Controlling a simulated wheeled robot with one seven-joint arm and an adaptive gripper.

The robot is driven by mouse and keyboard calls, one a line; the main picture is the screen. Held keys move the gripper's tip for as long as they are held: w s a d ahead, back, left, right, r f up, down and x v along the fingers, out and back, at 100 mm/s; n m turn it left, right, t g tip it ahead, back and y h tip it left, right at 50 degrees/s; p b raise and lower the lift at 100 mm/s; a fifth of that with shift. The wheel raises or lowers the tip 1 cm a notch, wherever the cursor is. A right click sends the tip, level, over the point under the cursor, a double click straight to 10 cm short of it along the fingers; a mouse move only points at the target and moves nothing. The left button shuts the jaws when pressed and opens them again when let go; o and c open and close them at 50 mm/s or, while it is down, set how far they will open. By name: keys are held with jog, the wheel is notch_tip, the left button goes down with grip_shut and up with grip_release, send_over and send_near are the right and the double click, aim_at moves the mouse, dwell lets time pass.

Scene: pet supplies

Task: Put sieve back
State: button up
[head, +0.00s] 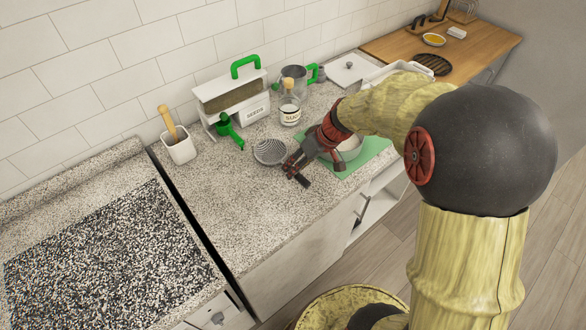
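The sieve (270,151), a round grey mesh bowl, is over the speckled counter in front of the labelled jar. My gripper (297,174) is low over the counter, just right of the sieve, with its fingers pointing down and left. A short dark piece shows at the fingertips; I cannot tell whether it is the sieve's handle or part of a finger. The finger gap is too small to read, so a grip on the sieve is unclear. A pale bowl (351,149) on a green mat (371,153) is partly hidden behind my gripper.
A white holder (180,151) with a wooden-handled tool is at left. A wooden board (389,47) is far right. The front-left counter is clear.

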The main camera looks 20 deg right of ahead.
jog(key=p+v, duration=0.2)
jog(key=v, duration=0.6)
jog(key=s+a+r+m+t+h, duration=0.1)
jog(key=s+a+r+h, duration=0.1)
jog(key=s+r, duration=0.4)
jog(key=s+a+r+m+t+h, duration=0.1)
jog(key=s+a+r, duration=0.3)
jog(key=s, duration=1)
notch_tip(320, 180, up, 3)
jog(key=shift+r+m+h, duration=0.1)
jog(key=shift+m+h, duration=0.4)
